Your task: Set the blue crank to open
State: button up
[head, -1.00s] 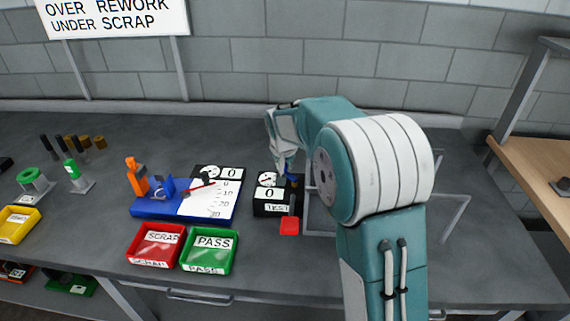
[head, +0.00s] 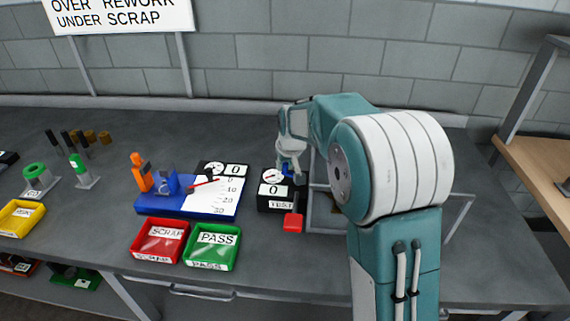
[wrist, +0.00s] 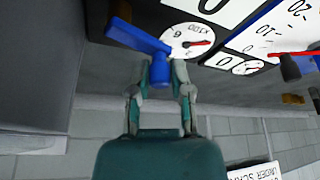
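The blue crank (wrist: 135,38) is on the face of the black tester box (head: 268,205). In the wrist view its arm slants from upper left down to a blue knob (wrist: 158,72), beside a dial with a red needle (wrist: 194,42). My gripper (wrist: 162,66) has one fingertip on each side of the knob. The fingers are close to it, but whether they press on it is unclear. In the head view my gripper (head: 290,168) reaches the back right of the tester, and only a little blue shows there. The crank's open mark is not readable.
A red lever (head: 293,224) sticks out at the tester's front right. Left of the tester lies a blue fixture (head: 160,204) with a scale panel. Red SCRAP (head: 160,257) and green PASS (head: 212,267) trays stand in front. A grey frame (head: 462,212) is at right.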

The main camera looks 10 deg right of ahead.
jog(key=shift+o, duration=1.2)
jog(key=v, duration=1.1)
jog(key=shift+r, duration=0.4)
jog(key=shift+s, duration=0.15)
jog(key=s+r, duration=0.4)
jog(key=s, duration=1.2)
jog(key=s+f, duration=0.2)
jog(key=s, duration=0.5)
jog(key=s+f+m+t, duration=0.1)
jog(key=s+f, duration=0.1)
jog(key=s, duration=0.6)
jog(key=shift+d+f+h, duration=0.3)
jog(key=shift+d+f, duration=0.1)
